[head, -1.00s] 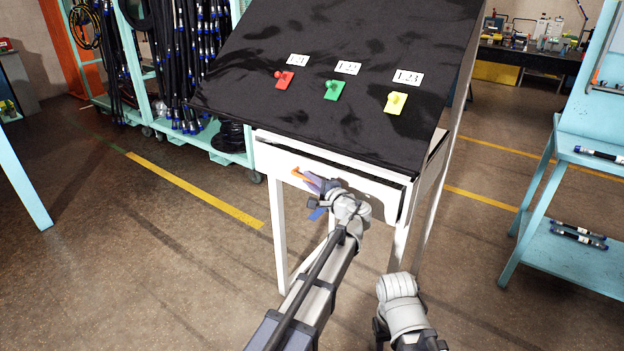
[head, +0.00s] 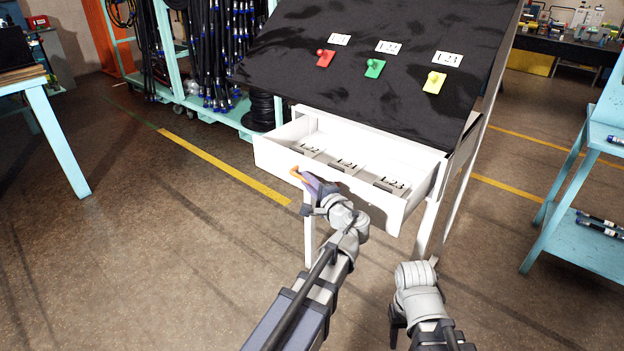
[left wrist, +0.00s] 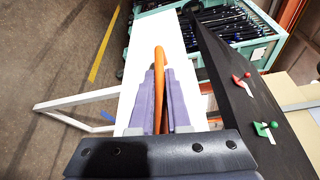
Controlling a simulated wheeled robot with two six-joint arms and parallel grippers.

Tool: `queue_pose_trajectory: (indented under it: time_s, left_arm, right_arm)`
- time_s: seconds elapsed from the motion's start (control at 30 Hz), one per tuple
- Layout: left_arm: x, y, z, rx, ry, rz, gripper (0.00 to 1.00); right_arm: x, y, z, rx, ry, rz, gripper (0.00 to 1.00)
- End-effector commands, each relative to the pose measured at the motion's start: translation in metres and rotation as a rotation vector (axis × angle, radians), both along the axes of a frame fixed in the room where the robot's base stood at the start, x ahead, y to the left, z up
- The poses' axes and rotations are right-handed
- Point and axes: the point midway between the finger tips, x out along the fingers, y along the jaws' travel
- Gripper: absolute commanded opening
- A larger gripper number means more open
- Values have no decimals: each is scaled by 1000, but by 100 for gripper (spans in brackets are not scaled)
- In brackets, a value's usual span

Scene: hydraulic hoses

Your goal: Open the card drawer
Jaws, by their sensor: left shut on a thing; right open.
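The white card drawer (head: 271,157) stands pulled out of the white desk under the black sloped board (head: 375,75). Inside it lie number cards (head: 345,163) in separate compartments. My left gripper (head: 302,178) is at the drawer's front, shut on the orange handle (head: 294,172). In the left wrist view the orange handle (left wrist: 159,60) runs between the two purple fingers (left wrist: 160,95), against the white drawer front (left wrist: 140,55). My right gripper (head: 395,335) is low at the front, apart from the desk, its fingers mostly hidden by its wrist.
Red, green and yellow tags (head: 375,68) with number labels are on the black board. A hose rack (head: 215,60) stands behind left, a teal shelf (head: 580,235) at right, a teal table (head: 58,140) at left. The floor (head: 170,270) at front left is clear.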

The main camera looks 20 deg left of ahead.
Motion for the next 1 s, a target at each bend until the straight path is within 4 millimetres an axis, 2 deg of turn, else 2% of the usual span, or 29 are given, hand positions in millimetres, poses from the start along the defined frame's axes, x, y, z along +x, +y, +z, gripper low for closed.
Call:
queue_pose_trajectory:
  time_s: [0.37, 0.4, 0.63, 0.87, 1.0]
  left_arm:
    - [-1, 0, 0, -1, 1, -2, 0]
    - [-1, 0, 0, -1, 1, -2, 17]
    - [-1, 0, 0, 0, 1, -1, 43]
    - [-1, 0, 0, 1, 1, 0, 45]
    - [-8, -6, 1, 1, 0, -3, 45]
  right_arm:
    - [0, 0, 0, 0, 0, 0, 50]
    - [0, 0, 0, 0, 0, 0, 50]
    - [0, 0, 0, 0, 0, 0, 50]
    - [0, 0, 0, 0, 0, 0, 50]
    - [0, 0, 1, 0, 0, 0, 50]
